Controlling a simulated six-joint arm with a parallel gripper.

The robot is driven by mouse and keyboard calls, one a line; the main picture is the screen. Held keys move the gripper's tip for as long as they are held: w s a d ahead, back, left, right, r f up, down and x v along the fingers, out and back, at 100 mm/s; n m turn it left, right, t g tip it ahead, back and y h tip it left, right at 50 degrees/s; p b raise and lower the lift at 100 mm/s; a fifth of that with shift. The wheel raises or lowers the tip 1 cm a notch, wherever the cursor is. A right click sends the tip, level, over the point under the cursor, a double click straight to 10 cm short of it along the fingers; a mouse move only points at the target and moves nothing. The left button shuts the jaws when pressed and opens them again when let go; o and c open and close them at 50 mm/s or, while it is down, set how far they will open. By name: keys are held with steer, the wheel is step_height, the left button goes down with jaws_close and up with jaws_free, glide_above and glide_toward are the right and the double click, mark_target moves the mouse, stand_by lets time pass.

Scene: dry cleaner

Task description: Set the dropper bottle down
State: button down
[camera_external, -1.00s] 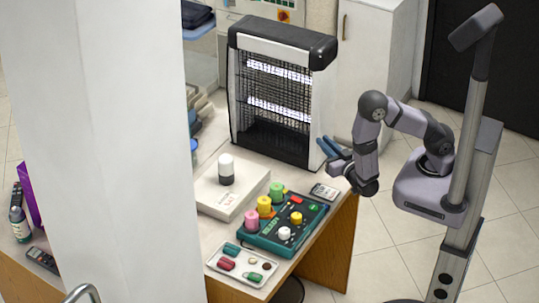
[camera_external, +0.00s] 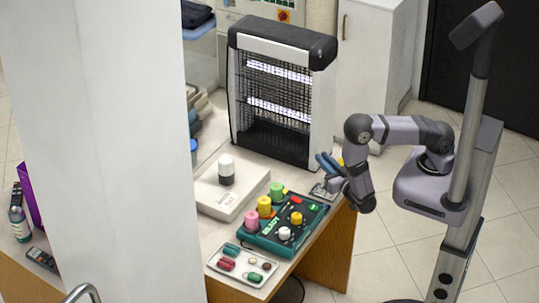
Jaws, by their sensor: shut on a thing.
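My gripper (camera_external: 326,168), with blue fingers, is over the right back part of the desk, near the desk's right edge. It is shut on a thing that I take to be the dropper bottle. Only a small yellow patch (camera_external: 340,161) shows beside the fingers, and I cannot tell whether it belongs to the bottle. The rest of the held thing is hidden by the fingers and wrist. I cannot tell whether it touches the desk.
A small grey device (camera_external: 322,191) lies just below my gripper. A green control box (camera_external: 262,243) with coloured knobs, a white box (camera_external: 205,196) bearing a white-and-dark cylinder (camera_external: 226,170), and a tray (camera_external: 222,272) fill the desk front. A tall lamp unit (camera_external: 275,90) stands behind, close left.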

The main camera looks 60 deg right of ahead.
steer(key=shift+f, duration=0.25)
steer(key=shift+f+b, duration=0.1)
steer(key=shift+b, duration=0.2)
steer(key=c, duration=1.8)
jaws_free()
steer(key=shift+s, duration=0.1)
steer(key=v, duration=0.5)
steer(key=shift+a+r+p, duration=0.2)
steer(key=shift+r+p, duration=0.1)
steer(key=shift+p, duration=0.05)
steer(key=shift+v, duration=0.9)
steer(key=shift+o, duration=1.3)
